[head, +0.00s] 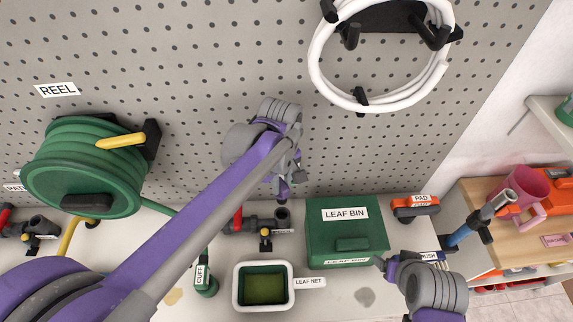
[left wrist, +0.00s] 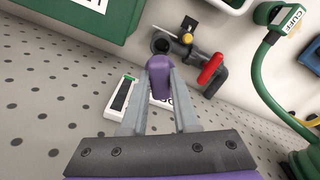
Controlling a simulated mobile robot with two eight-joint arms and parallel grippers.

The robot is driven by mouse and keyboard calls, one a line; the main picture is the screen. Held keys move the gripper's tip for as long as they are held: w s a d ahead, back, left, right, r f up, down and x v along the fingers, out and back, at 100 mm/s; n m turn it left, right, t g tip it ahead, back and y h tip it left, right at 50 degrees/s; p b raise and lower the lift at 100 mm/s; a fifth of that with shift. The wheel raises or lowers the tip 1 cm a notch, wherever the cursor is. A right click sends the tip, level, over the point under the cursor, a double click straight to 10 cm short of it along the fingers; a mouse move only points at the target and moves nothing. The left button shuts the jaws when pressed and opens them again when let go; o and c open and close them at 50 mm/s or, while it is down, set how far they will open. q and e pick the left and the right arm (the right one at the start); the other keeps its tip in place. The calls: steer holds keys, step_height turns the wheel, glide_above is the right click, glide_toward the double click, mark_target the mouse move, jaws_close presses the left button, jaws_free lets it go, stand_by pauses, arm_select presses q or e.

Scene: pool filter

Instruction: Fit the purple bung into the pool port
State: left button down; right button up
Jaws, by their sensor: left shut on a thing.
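My left gripper (head: 283,180) is shut on the purple bung (head: 283,190), above the grey pipework at the back of the bench. In the left wrist view the bung (left wrist: 159,80) sits between the two grey fingers (left wrist: 160,85). The dark open pipe end (head: 283,215), which looks like the pool port, points up below the bung. It also shows in the left wrist view (left wrist: 161,45), just beyond the bung's tip. I cannot tell whether they touch; they look apart in the head view. My right gripper (head: 387,266) is low at the right, its jaws unclear.
The pipe has a red handle (head: 238,220) and a yellow-knobbed valve (head: 265,233). The green leaf bin (head: 346,248) stands right of it, the leaf net (head: 237,290) in front. A green cuff (head: 204,284) on a hose lies left. The pegboard is close behind.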

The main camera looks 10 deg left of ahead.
mark_target(281, 195)
arm_select(q)
steer(key=shift+s+r, duration=0.1)
steer(key=shift+s, duration=0.3)
steer(key=shift+w+f+b, duration=0.1)
steer(key=shift+f+b, duration=0.2)
steer(key=shift+f, duration=0.25)
step_height(281, 195, down, 3)
steer(key=shift+f+b, duration=0.15)
steer(key=shift+b, duration=0.85)
steer(key=shift+f+b, duration=0.4)
steer(key=shift+f, duration=0.25)
arm_select(e)
steer(key=shift+s+f, duration=0.35)
steer(key=shift+f, duration=0.4)
steer(key=shift+s+f, duration=0.3)
steer(key=shift+f, duration=0.4)
steer(key=shift+s+f, duration=0.35)
steer(key=shift+f, duration=0.4)
arm_select(q)
steer(key=shift+f+b, duration=1.85)
steer(key=shift+f, duration=1.05)
arm_select(e)
steer(key=shift+g, duration=0.3)
steer(key=shift+s+f, duration=0.25)
steer(key=shift+f, duration=0.8)
steer(key=shift+s+f, duration=0.2)
steer(key=shift+f, duration=0.85)
arm_select(q)
steer(key=c, duration=0.6)
jaws_free()
